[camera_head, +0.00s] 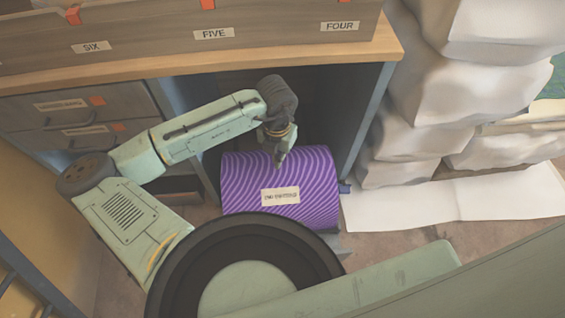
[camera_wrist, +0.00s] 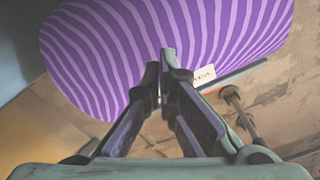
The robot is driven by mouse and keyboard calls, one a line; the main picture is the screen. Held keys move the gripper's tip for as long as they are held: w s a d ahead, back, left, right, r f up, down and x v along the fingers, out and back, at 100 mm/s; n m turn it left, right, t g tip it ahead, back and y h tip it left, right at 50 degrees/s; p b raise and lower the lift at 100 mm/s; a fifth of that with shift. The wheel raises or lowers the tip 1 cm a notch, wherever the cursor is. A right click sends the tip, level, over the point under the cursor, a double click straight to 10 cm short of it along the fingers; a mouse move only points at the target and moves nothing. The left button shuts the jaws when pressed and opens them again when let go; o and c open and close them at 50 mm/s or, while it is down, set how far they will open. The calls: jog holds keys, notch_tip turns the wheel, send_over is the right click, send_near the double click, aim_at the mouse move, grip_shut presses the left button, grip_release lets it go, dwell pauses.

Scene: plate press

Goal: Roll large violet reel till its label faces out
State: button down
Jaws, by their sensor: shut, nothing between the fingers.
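The large violet reel (camera_head: 318,180) lies on its side on the floor under the workbench, wrapped in wavy light and dark violet stripes. A pale label (camera_head: 281,197) with dark print is on the side turned to the head camera. My gripper (camera_head: 280,163) is shut and empty, pointing down at the top of the reel; I cannot tell if it touches. In the wrist view the reel (camera_wrist: 110,40) fills the top, with my shut fingertips (camera_wrist: 160,75) in front of it. The label (camera_wrist: 203,75) shows partly beside the right finger.
The wooden workbench (camera_head: 190,66) stands above and behind the reel, with drawers (camera_head: 70,115) at left. White stacked sacks (camera_head: 415,130) and a pale sheet (camera_head: 450,200) are at right. A rod (camera_wrist: 238,108) lies near the reel.

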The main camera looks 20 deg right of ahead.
aim_at(279, 188)
jog(key=shift+f+b, duration=1.7)
jog(key=shift+f, duration=0.75)
jog(key=shift+s, duration=0.1)
jog(key=shift+s+a+f, duration=0.1)
jog(key=shift+s+f, duration=0.05)
jog(key=shift+s, duration=0.3)
jog(key=shift+s+a+f, duration=0.1)
jog(key=shift+s, duration=0.35)
jog(key=shift+s, duration=0.1)
jog(key=shift+s+a+f+b, duration=0.15)
jog(key=shift+s, duration=0.35)
jog(key=shift+s+a+f+b, duration=0.1)
jog(key=shift+s+b, duration=0.05)
jog(key=shift+s, duration=0.3)
jog(key=shift+s+f, duration=0.1)
jog(key=shift+s+a+f, duration=0.1)
jog(key=shift+s, duration=0.65)
